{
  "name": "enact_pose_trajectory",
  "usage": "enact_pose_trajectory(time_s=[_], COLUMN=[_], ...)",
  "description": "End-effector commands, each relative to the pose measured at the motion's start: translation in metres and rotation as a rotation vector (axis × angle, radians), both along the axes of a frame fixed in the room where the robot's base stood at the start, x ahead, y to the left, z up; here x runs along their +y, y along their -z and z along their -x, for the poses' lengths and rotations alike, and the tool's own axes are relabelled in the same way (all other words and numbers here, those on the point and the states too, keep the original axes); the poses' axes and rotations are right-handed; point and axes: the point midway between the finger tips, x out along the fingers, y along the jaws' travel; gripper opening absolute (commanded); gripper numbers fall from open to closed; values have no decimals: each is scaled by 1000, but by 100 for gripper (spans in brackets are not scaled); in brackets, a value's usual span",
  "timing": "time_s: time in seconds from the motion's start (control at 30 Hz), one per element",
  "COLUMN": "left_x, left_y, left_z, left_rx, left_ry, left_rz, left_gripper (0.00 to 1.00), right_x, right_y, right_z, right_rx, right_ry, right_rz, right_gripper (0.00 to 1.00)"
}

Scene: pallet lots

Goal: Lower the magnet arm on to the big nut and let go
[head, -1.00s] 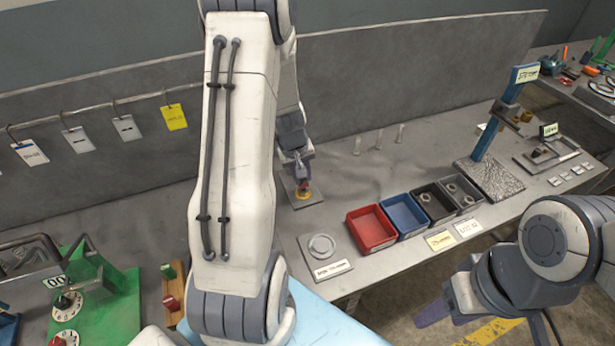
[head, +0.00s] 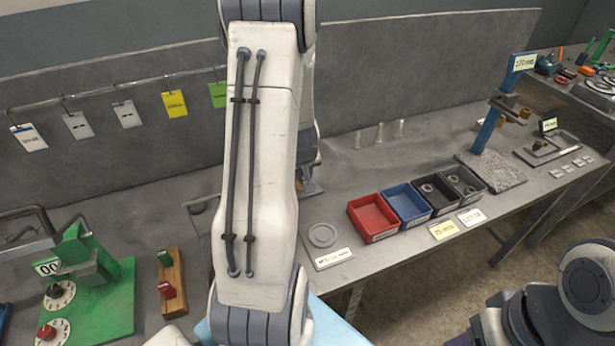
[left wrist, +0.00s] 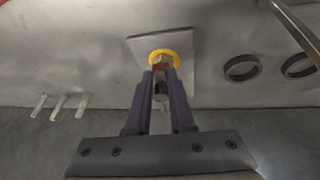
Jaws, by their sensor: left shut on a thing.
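In the head view my own left arm hides most of the left gripper and plate. My right gripper (head: 487,326) is barely visible low at the right.
Three pale pegs (head: 379,134) stand behind on the bench. A red bin (head: 352,222), a blue bin (head: 392,194) and dark bins lie to the right. A round disc (head: 322,236) lies in front. Two dark rings (left wrist: 240,68) lie beside the plate in the wrist view.

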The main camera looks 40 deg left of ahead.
Motion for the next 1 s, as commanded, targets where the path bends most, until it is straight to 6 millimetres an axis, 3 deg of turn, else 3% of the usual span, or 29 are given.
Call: enact_pose_trajectory(time_s=[0.37, 0.4, 0.47, 1.0], left_x=[6, 6, 7, 9], left_y=[4, 4, 4, 4], left_z=[-2, -2, -2, 0], left_rx=[-7, -7, -7, -7], left_ry=[-5, -5, -5, -12], left_rz=[-14, -15, -15, -14], left_gripper=[0, 33, 56, 57], right_x=[0, 0, 0, 0], right_y=[3, 3, 3, 4], right_z=[0, 0, 0, 0], right_rx=[0, 0, 0, 0], right_ry=[0, 0, 0, 0], right_rz=[0, 0, 0, 0], right_gripper=[57, 57, 57, 57])
